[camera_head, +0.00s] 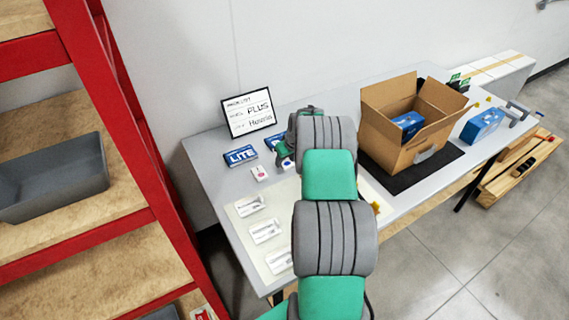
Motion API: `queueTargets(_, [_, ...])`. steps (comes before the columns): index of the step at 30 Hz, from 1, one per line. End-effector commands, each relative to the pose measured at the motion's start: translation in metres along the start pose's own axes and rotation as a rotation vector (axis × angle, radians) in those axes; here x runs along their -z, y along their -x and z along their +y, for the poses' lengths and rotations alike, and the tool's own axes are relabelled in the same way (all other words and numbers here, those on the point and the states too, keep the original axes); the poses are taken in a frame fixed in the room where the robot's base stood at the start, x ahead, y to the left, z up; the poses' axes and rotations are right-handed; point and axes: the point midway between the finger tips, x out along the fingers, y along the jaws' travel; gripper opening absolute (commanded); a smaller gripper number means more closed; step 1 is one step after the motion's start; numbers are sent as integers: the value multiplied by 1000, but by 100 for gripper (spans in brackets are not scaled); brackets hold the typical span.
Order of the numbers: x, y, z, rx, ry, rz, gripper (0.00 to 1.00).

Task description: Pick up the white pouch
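Several small white packets lie in a row on a pale mat (243,222) at the left front of the table: a far one (250,205), a middle one (265,231) and a near one (279,260). They may be pouches, but I cannot tell at this size. My grey and green arm reaches over the table and hides part of the mat. My gripper (284,154) is mostly hidden past the wrist, near the small boxes behind the mat. Its fingers are not clear, so I cannot tell its opening or whether it holds anything.
An open cardboard box (395,154) with a blue box (409,122) inside stands on a black mat (441,160). Another blue box (482,125) is to its right. A LITE box (240,155) and an order sign (250,112) stand behind. A red-framed shelf (160,240) borders the left.

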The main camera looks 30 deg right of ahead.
Motion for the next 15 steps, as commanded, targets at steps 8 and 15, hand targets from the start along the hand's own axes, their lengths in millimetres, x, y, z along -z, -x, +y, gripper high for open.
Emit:
queueTargets(8, [0, 0, 0, 0, 0, 0, 21])
queueTargets(15, [0, 0, 0, 0, 0, 0, 3])
